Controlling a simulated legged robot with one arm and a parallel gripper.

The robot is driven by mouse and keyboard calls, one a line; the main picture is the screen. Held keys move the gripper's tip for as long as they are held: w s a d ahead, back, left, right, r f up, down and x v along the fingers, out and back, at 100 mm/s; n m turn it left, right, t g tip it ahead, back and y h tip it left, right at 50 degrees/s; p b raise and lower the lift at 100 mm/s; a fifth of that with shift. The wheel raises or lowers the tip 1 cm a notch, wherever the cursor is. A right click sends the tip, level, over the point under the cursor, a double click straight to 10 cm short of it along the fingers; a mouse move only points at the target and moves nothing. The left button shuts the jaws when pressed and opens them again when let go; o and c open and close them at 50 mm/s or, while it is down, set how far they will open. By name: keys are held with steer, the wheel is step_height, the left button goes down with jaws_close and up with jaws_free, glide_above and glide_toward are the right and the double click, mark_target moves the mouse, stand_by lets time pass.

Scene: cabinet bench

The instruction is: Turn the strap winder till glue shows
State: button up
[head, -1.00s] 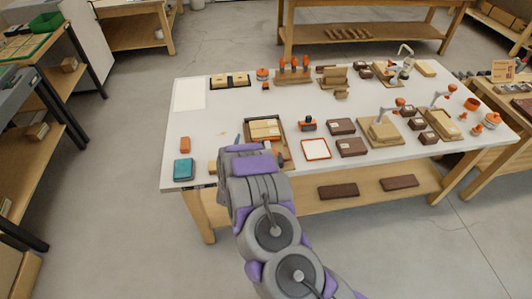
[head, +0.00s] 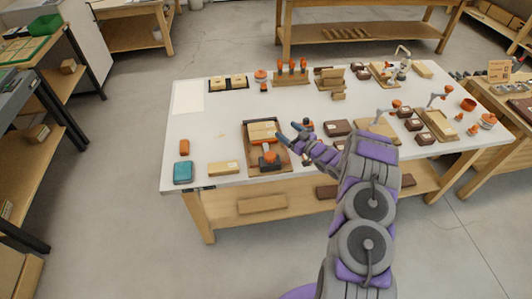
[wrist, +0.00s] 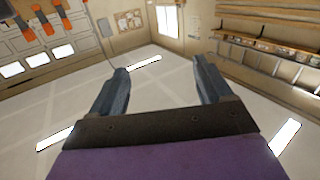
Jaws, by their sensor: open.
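I cannot tell for sure which piece is the strap winder. A dark-rimmed wooden tray (head: 284,157) near the front of the white bench holds pale blocks (head: 262,131) and a dark tool with an orange top (head: 269,157). Crank-like fixtures with orange knobs stand on the right: one on a wooden board (head: 438,122), one partly hidden behind my arm (head: 385,112), one at the back (head: 403,52). No glue can be made out. My gripper (head: 288,132) is open and empty, its fingers by the tray's right edge. Both fingers show apart in the wrist view (wrist: 160,66).
Brown boxes crowd the middle right. A rack of orange-handled tools (head: 292,72) stands behind. The left middle is clear.

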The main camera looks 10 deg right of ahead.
steer(key=s+d+f+n+g+y, duration=0.2)
steer(key=s+f, duration=0.1)
steer(key=s, duration=0.4)
steer(key=s+d+f+n+g+y, duration=0.1)
steer(key=s+d+f+g+y, duration=0.1)
steer(key=s+f+y, duration=0.3)
steer(key=h+b, duration=0.2)
glide_toward(266, 153)
steer(key=shift+n, duration=0.3)
steer(key=x, duration=1)
steer(key=shift+f, duration=0.25)
steer(key=shift+c, duration=0.4)
steer(key=c, duration=0.9)
steer(key=shift+r+t+h+p, duration=0.15)
steer(key=shift+t+h+p, duration=0.15)
steer(key=shift+p, duration=0.15)
